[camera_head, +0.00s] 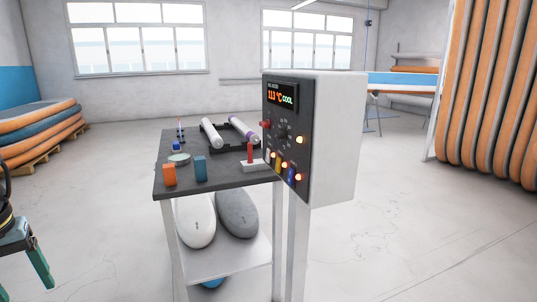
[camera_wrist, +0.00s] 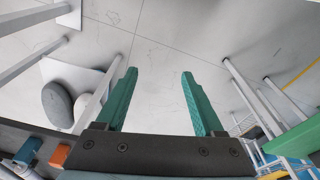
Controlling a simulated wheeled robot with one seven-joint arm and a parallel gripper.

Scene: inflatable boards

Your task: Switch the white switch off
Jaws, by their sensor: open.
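A control box (camera_head: 335,140) with white sides and a dark front panel stands on a post. Its display reads 113 °C COOL. The panel is not in the wrist view.
Boards (camera_head: 485,80) stand at right; others are stacked at left (camera_head: 40,130). Floor in front is clear.

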